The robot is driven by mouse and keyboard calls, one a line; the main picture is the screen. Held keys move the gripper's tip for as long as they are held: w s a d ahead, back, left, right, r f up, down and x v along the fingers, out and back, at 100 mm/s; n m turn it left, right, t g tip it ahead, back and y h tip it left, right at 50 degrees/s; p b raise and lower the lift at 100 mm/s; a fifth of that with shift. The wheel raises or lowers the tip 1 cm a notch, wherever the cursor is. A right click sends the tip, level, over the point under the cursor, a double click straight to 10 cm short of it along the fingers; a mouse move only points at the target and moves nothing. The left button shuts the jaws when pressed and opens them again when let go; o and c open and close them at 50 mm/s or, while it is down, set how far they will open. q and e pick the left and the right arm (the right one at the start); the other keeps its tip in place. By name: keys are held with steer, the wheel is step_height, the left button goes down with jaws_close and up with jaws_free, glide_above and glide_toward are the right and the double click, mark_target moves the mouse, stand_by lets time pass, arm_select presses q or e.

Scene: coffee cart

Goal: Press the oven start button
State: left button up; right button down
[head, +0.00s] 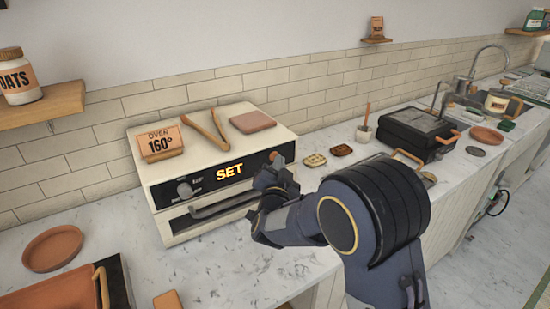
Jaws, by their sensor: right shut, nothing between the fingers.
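The oven (213,176) is a cream countertop box with a black front panel. Its lit orange display (229,172) reads SET. A grey knob (185,190) is left of the display, and a bar handle (205,209) runs below. A small reddish button (278,157) shows at the right end of the panel, partly hidden by my gripper. My right gripper (272,167) is shut and empty, with its tips right at the button's area. I cannot tell whether they touch it. My left gripper is not in view.
On the oven top are a sign (160,142) reading OVEN 160°, wooden tongs (207,131) and a pinkish square pad (252,122). Waffle-like pieces (315,160) and a black press (420,132) are to the right. A terracotta plate (52,248) lies left.

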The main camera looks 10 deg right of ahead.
steer(key=shift+w, duration=0.2)
steer(key=shift+s, duration=0.1)
stand_by(0.4)
steer(key=shift+s+d+b, duration=0.2)
steer(key=shift+s+b, duration=0.3)
steer(key=shift+s, duration=0.15)
steer(key=shift+s+d+b, duration=0.25)
steer(key=shift+s+d, duration=0.05)
steer(key=shift+s, duration=0.5)
steer(key=shift+s+d+b, duration=0.2)
steer(key=shift+s+d, duration=0.05)
steer(key=shift+s, duration=0.5)
steer(key=shift+s+d+b, duration=0.25)
steer(key=shift+s+d, duration=0.05)
steer(key=shift+s, duration=0.5)
